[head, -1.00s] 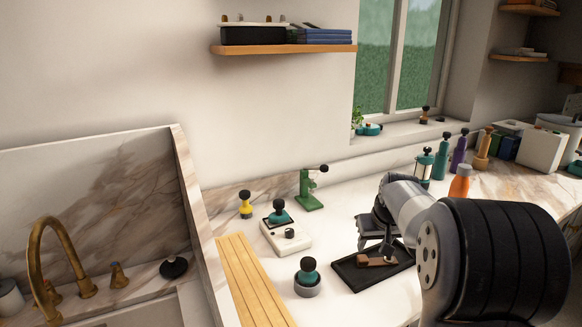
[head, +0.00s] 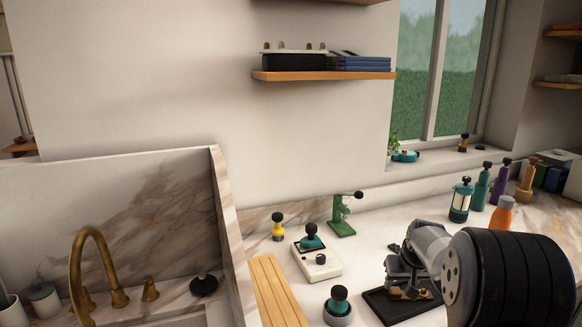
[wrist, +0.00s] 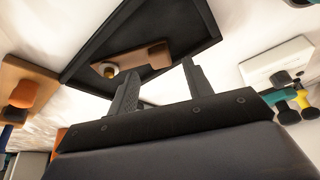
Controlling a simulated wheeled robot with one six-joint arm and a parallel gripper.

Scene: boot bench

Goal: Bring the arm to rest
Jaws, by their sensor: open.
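My gripper (head: 405,284) is at the lower right of the head view, over a black tray (head: 377,305) on the counter. In the wrist view its two fingers (wrist: 161,74) stand apart with nothing between them. A brown wooden piece (wrist: 138,59) with a brass-coloured round part lies in the black tray, just beyond the fingertips. The wooden piece also shows under the gripper in the head view (head: 411,293), partly hidden by the fingers. My forearm covers part of the tray's right side.
Left of the tray stand a teal-knobbed tool in a grey cup (head: 338,302), a white box (head: 318,262), a green press (head: 342,215) and a yellow tool (head: 278,229). An orange bottle (head: 502,214) and teal lantern (head: 460,202) stand behind my arm. A shelf (head: 322,76) hangs above.

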